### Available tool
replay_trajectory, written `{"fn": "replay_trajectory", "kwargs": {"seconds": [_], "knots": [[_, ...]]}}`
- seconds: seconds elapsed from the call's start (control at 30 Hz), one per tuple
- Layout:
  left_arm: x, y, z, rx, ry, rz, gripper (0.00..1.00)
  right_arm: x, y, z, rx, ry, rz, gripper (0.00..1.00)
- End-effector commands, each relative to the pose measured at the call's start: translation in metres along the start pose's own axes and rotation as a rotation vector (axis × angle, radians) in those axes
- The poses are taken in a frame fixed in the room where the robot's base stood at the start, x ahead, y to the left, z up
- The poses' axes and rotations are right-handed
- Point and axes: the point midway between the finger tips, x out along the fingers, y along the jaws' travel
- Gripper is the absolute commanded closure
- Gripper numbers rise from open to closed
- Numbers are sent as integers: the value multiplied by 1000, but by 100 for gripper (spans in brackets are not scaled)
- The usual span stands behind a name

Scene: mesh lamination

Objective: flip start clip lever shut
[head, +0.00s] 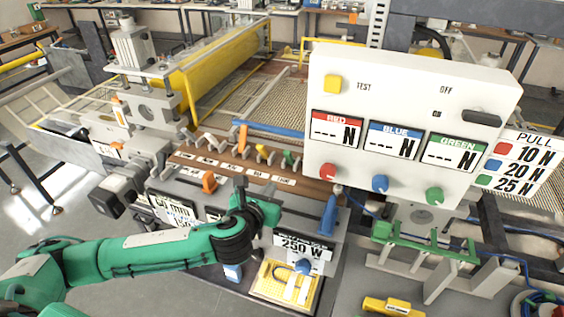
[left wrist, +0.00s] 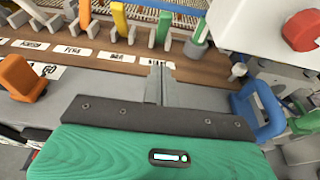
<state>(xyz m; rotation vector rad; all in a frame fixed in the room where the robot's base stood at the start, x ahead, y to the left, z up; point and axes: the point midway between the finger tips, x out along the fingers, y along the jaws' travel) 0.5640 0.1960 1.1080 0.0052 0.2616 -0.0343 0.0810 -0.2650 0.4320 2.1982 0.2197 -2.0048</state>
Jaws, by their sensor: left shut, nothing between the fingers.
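An orange clip lever (head: 209,182) stands up from the grey bench front at the left; it shows at the left edge of the left wrist view (left wrist: 22,76). A blue clip lever (head: 328,214) stands raised at the right end and shows as a loop in the left wrist view (left wrist: 258,108). I cannot tell which is the start clip. My left gripper (head: 240,183) is shut and empty between the two levers. Its fingers (left wrist: 158,82) point toward the brown labelled strip. My right gripper is not in view.
A brown strip (head: 235,168) with white labels and several coloured tools runs behind the gripper. A white panel (head: 400,110) with RED, BLUE and GREEN displays stands at the right. A yellow tray (head: 262,285) sits below, marked by a 250 W sign (head: 297,246).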

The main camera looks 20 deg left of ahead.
Motion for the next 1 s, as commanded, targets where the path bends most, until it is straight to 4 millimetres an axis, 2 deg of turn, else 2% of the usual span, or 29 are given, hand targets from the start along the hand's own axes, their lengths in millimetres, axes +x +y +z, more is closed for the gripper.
{"fn": "replay_trajectory", "kwargs": {"seconds": [0.1,0.37,0.4,0.5,0.7,1.0], "knots": [[23,0,4,0,0,2,100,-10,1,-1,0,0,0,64],[68,0,3,-1,0,2,100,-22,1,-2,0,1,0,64],[72,0,12,-1,-2,1,100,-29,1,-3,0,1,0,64],[82,0,21,-1,0,2,100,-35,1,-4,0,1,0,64],[92,0,29,-1,-1,0,100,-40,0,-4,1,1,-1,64],[94,0,29,-1,0,0,100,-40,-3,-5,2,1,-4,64]]}}
